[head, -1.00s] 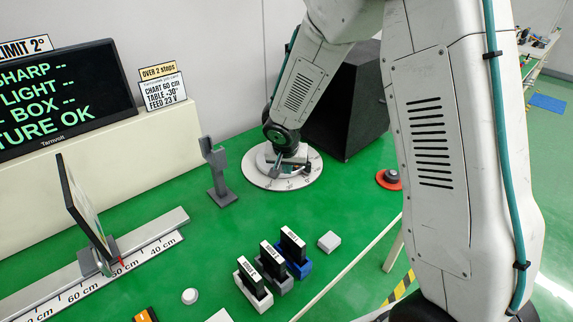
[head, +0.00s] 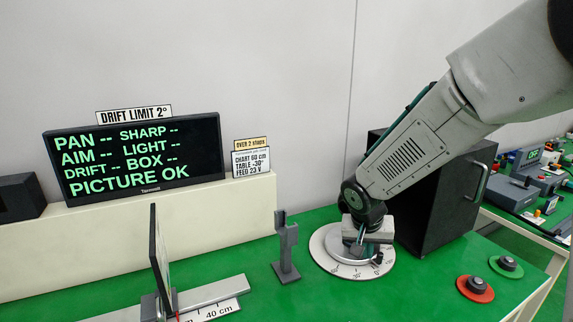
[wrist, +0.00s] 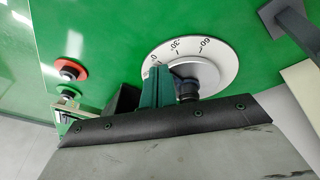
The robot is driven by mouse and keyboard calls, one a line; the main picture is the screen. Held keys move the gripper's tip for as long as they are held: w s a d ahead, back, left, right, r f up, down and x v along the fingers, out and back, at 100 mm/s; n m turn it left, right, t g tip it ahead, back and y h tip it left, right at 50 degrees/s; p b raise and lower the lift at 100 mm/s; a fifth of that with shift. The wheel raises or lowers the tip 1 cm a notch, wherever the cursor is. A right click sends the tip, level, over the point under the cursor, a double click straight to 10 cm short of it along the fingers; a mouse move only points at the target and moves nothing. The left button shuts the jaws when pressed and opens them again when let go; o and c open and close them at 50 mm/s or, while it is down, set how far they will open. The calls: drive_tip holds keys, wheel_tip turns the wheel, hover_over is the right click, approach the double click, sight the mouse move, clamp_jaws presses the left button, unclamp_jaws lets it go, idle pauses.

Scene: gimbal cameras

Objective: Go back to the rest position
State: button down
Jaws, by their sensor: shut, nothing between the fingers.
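My gripper (head: 368,240) hangs at the end of my arm over the round white dial turntable (head: 326,259) in the head view. In the wrist view its teal fingers (wrist: 157,82) are together, with nothing seen between them. They overlap the edge of the dial (wrist: 222,62), which shows degree marks. A small dark rounded part (wrist: 187,90) shows beside the fingers. I cannot tell whether the gripper touches anything on the turntable, as the wrist hides much of it.
A large black box (head: 440,215) stands close behind and right of my gripper. A grey upright stand (head: 286,250) is left of the dial. The monitor (head: 135,155) reads PICTURE OK. Green table is clear between.

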drive_tip(key=s+d+r+n, duration=0.1)
drive_tip(key=s+r, duration=0.4)
drive_tip(key=s, duration=0.4)
drive_tip(key=s+d+r+n+y, duration=0.1)
drive_tip(key=s+r, duration=0.4)
drive_tip(key=s, duration=0.5)
drive_tip(key=s+d+r+n+g+y, duration=0.1)
drive_tip(key=s+r, duration=0.4)
drive_tip(key=s, duration=0.5)
drive_tip(key=shift+d+n, duration=0.3)
drive_tip(key=shift+d, duration=0.15)
